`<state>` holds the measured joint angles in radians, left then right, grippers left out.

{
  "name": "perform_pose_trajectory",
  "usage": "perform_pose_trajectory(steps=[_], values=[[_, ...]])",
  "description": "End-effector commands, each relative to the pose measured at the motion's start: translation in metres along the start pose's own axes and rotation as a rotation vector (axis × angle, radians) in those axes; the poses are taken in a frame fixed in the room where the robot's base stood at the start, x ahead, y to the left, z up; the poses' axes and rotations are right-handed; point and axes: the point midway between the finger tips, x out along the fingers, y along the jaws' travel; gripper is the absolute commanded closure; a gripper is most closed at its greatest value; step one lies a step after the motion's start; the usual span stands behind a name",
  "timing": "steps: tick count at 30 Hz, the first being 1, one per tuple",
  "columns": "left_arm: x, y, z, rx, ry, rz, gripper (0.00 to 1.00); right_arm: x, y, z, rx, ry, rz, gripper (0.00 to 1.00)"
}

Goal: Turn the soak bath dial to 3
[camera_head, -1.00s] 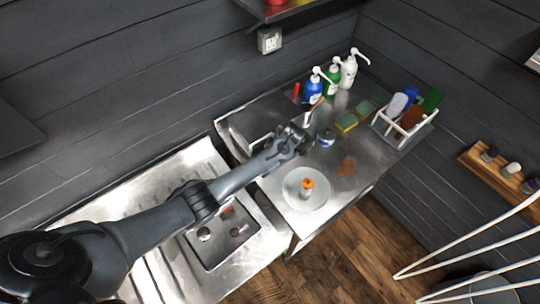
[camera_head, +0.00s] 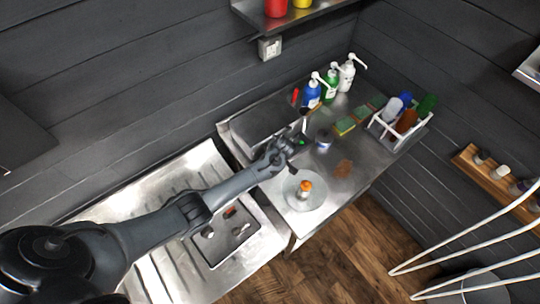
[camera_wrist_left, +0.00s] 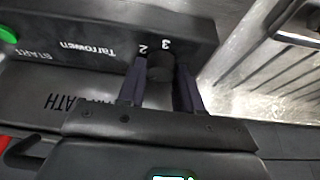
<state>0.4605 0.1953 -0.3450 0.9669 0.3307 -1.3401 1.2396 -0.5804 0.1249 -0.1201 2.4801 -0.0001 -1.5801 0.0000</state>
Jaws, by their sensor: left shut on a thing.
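The soak bath (camera_head: 268,124) is a metal box at the back left of the steel counter. Its dark dial (camera_wrist_left: 160,66) shows in the left wrist view, below the printed marks 2 and 3. My left gripper (camera_wrist_left: 160,80) is shut on the dial, one dark finger on each side. The dial's pointer cannot be made out. A green button (camera_wrist_left: 8,36) is at the wrist view's left edge, near the word START. In the head view my left gripper (camera_head: 284,152) is at the bath's front and hides the dial. My right gripper is not in view.
An orange-topped item stands on a round pale plate (camera_head: 292,201) in front of the bath. A small can (camera_head: 323,140), sponges (camera_head: 344,126), pump bottles (camera_head: 312,93) and a white rack (camera_head: 378,126) are to the right.

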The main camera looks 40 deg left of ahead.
Motion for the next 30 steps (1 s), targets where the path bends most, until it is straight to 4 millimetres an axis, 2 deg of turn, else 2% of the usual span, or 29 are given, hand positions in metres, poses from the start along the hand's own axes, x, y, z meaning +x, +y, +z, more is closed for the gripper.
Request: perform_pose_trajectory(steps=[1,8,30], values=[[-0.0034,-0.0011,-0.0012,0.039,-0.001,0.015,0.96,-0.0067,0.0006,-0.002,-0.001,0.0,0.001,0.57],[-0.0011,-0.0024,-0.0006,0.24,-0.002,0.1,0.96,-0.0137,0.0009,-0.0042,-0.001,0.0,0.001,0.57],[0.0009,-0.0048,-0.0029,0.857,0.0,0.357,0.96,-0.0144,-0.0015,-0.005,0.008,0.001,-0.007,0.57]])
